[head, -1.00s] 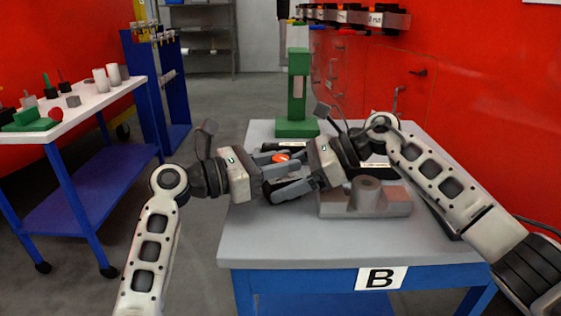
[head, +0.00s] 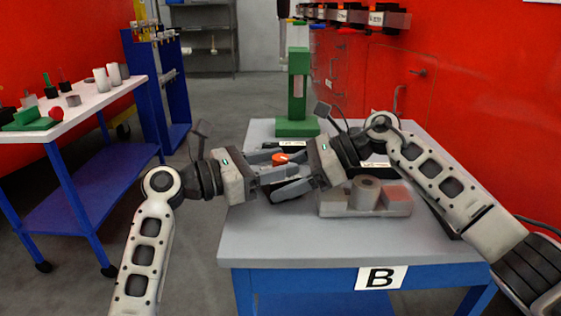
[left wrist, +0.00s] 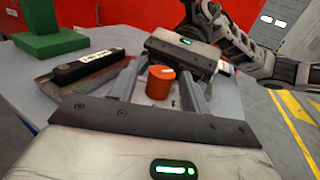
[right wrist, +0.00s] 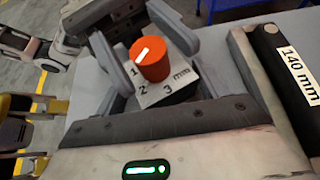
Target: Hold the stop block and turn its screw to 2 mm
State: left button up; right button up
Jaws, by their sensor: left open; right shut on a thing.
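The stop block (right wrist: 172,88) is a small grey block marked 1, 2, 3 and mm, held above the table. Its screw has an orange knob (right wrist: 149,60), also seen in the head view (head: 279,159) and the left wrist view (left wrist: 160,83). The knob's white line points down-left, toward the 1. My right gripper (head: 290,186) is shut on the block, whose sides are partly hidden by the fingers. My left gripper (head: 284,172) is open, with its fingers on either side of the knob; I cannot tell whether they touch it.
A grey fixture with a round boss (head: 366,194) stands on table B (head: 330,240), right of the grippers. A green stand (head: 297,95) is at the back. A black bar labelled 140 mm (right wrist: 285,65) lies nearby. The table's front is clear.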

pick_arm(q)
jog(key=v, duration=1.1)
pick_arm(e)
jog(key=o, duration=0.8)
jog(key=shift+o, duration=0.2)
